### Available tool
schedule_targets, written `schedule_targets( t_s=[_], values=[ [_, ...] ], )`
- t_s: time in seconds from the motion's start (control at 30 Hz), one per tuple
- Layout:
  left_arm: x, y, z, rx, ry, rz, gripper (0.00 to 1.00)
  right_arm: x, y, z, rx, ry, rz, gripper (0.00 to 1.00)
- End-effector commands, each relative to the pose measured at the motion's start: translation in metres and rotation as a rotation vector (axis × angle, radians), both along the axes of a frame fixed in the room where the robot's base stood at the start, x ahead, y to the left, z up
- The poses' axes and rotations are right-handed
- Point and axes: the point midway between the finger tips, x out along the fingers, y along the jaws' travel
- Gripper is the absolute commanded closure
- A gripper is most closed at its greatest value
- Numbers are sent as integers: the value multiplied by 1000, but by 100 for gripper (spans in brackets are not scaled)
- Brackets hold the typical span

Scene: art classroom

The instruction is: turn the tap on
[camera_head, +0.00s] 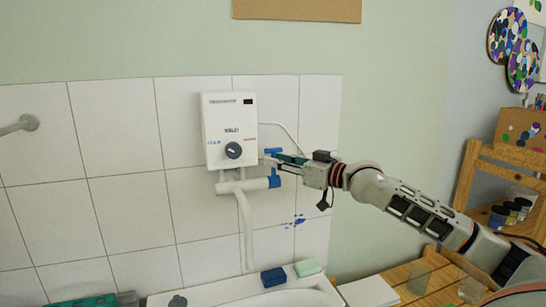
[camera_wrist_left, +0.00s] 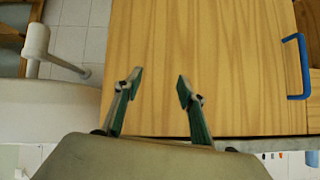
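The tap has a white body (camera_head: 243,186) with a long white spout (camera_head: 247,232) hanging down, below a white water heater (camera_head: 229,131) on the tiled wall. A blue handle end (camera_head: 275,181) is at the tap's right side, and a smaller blue part (camera_head: 273,151) shows just above it. My right gripper (camera_head: 273,159) points left, with its fingertips close beside these blue parts. I cannot tell whether it touches them or how wide its fingers are. In the left wrist view, my left gripper (camera_wrist_left: 158,84) is open and empty, in front of a wooden panel (camera_wrist_left: 225,70).
Below the spout is a white sink (camera_head: 290,298) with a dark blue block (camera_head: 273,277) and a pale green block (camera_head: 307,267) on its rim. A wooden rack (camera_head: 470,195) stands at right. A blue handle (camera_wrist_left: 300,67) shows in the left wrist view.

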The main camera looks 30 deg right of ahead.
Motion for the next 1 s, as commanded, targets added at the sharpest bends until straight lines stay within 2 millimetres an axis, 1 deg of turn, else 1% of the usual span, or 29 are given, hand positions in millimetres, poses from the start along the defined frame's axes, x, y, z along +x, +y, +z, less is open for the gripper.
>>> schedule_targets(
  t_s=[0.1, 0.2, 0.53, 0.57, 0.6, 0.63, 0.87, 1.0],
  values=[
    [-3, 1, -2, 1, 13, 5, 60, 9, 4, 1, 1, -1, 0, 75],
    [-3, 1, -2, -1, 14, 9, 60, 13, 6, 1, 0, -1, 2, 75],
    [-4, 0, -2, -6, 15, 15, 60, 15, 7, 0, -2, 0, 1, 75],
    [-4, 0, -2, -6, 15, 15, 60, 15, 7, 0, -2, 0, 1, 83],
    [-4, 0, -2, -6, 16, 15, 60, 15, 7, 0, -2, 0, 1, 93],
    [-5, 0, -2, -6, 16, 15, 60, 15, 7, 0, -2, 0, 1, 100],
    [-6, 2, -4, -1, 17, 10, 60, 15, 6, -1, -3, -4, 1, 100],
    [-4, 0, -12, -3, 8, 2, 60, 13, 7, -4, -15, -55, 1, 100]
  ],
)
